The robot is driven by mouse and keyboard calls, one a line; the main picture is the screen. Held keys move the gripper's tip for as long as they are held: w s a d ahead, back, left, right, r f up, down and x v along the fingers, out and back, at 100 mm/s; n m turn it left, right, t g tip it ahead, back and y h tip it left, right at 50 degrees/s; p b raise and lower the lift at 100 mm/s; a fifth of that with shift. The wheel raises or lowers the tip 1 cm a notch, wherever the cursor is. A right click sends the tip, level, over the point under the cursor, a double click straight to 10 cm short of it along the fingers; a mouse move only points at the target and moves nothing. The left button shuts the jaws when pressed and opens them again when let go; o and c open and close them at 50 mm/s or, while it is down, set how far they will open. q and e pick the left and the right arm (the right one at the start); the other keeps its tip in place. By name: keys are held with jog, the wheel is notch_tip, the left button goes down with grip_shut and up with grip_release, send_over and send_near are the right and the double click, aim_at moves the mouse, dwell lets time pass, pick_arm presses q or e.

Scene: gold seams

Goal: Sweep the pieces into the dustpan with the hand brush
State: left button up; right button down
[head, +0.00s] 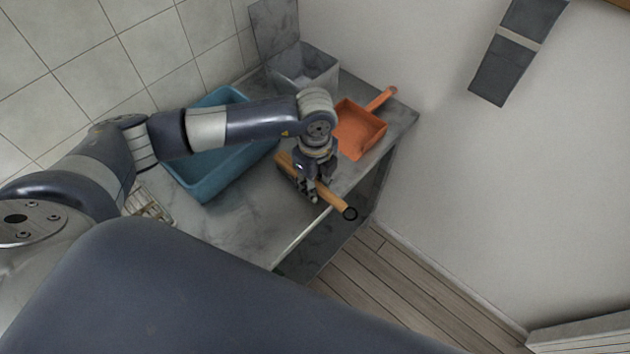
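The hand brush (332,196) has a light wooden handle with a dark ring at its near end. It lies slantwise over the grey tabletop near the front edge, and its bristles are mostly hidden. My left gripper (314,194) points down at the middle of the brush, its fingers at the wood. Whether they are closed on it is not clear. The orange dustpan (360,131) lies just right of and behind the gripper, its handle (382,98) pointing to the back right. I cannot make out any pieces. My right gripper is out of view.
A blue tub (205,178) stands left of the brush, under my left forearm. A grey bin (318,68) with a raised lid is at the back. A small patterned item (150,205) lies at the left. The grey tabletop (235,222) is bare in front of the tub.

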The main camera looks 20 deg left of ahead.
aim_at(356, 157)
pick_arm(q)
jog(key=shift+w, duration=0.1)
jog(key=shift+w+d+b, duration=0.4)
jog(key=shift+w+b, duration=0.15)
jog(key=shift+w, duration=0.4)
jog(key=shift+w+d+b, duration=0.35)
jog(key=shift+w+b, duration=0.15)
jog(key=shift+w, duration=0.4)
jog(key=shift+w+d+b, duration=0.4)
jog(key=shift+w+b, duration=0.15)
jog(key=shift+w, duration=0.4)
jog(key=shift+w+d+b, duration=0.25)
jog(key=shift+w+b, duration=0.2)
jog(key=shift+w, duration=0.25)
jog(key=shift+w+d+b, duration=0.3)
jog(key=shift+w+b, duration=0.1)
jog(key=shift+w, duration=0.3)
jog(key=shift+w+d+b, duration=0.25)
jog(key=shift+w+b, duration=0.2)
jog(key=shift+w, duration=0.25)
jog(key=shift+w+d+b, duration=0.25)
jog(key=shift+w+b, duration=0.15)
jog(key=shift+w, duration=0.3)
jog(key=shift+w+d+b, duration=0.3)
jog(key=shift+w+b, duration=0.2)
jog(key=shift+w, duration=0.15)
jog(key=shift+w+d+r+b, duration=0.25)
jog(key=shift+w+b, duration=0.05)
jog(key=shift+w, duration=0.5)
